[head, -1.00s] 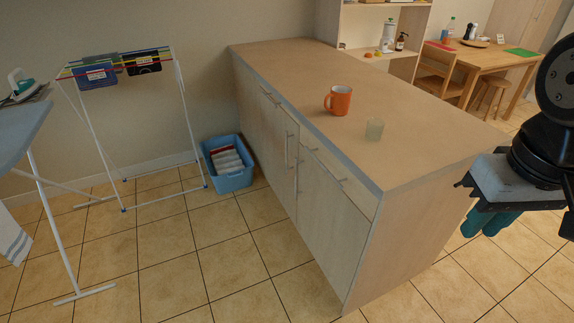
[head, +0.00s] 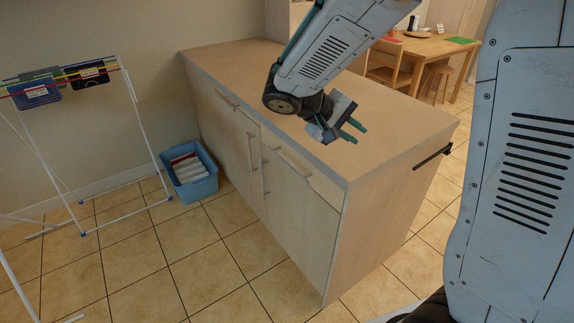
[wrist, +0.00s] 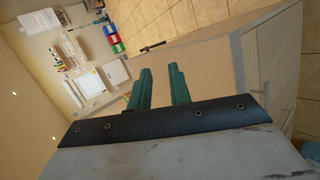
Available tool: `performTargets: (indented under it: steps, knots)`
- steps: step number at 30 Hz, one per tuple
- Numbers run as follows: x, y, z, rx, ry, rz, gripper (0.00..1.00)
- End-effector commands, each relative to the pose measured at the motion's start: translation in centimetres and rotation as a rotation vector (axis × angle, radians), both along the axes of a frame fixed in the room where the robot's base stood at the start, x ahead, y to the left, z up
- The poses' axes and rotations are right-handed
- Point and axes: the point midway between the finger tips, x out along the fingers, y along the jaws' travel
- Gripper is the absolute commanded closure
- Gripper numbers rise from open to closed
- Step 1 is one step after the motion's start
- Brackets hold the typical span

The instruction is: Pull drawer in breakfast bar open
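The breakfast bar (head: 400,118) is a pale wood block with a beige top and grey edging. A drawer (head: 310,178) sits under the top at the near end of its front, with a bar handle (head: 293,163); it looks closed. My gripper (head: 357,132) is above the bar top, behind the drawer's front edge and apart from the handle. Its two teal fingers, also in the wrist view (wrist: 160,82), are spread with nothing between them. The mug and the small cup do not show now; my arm covers part of the top.
Another handle (head: 228,103) is at the far end, with cupboard doors (head: 283,215) below. A blue crate (head: 190,172) stands on the floor by the bar, beside a drying rack (head: 130,150). Tiled floor (head: 215,265) before the front is clear. A dark rail (head: 433,155) juts from the near end.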

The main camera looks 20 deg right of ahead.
Motion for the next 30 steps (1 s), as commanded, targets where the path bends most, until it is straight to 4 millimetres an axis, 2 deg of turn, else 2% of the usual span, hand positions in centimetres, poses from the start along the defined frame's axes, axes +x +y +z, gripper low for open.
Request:
performTargets:
  steps: [1,6,12,18,21,26,30]
  knots:
    - [2.2,0.7,-1.6,-0.057,0.0,0.038,0.8]
    - [8.9,3.4,-6.7,-0.224,-0.062,0.18,0.8]
    - [14.9,7.8,-14.2,-0.35,-0.152,0.38,0.8]
    - [18.1,12.1,-21.3,-0.399,-0.231,0.557,0.8]
    - [18.8,13.5,-23.6,-0.405,-0.257,0.615,0.8]
    - [19.5,14.2,-25.2,-0.406,-0.276,0.652,0.8]
    - [20.5,12.9,-25.6,-0.406,-0.277,0.653,0.8]
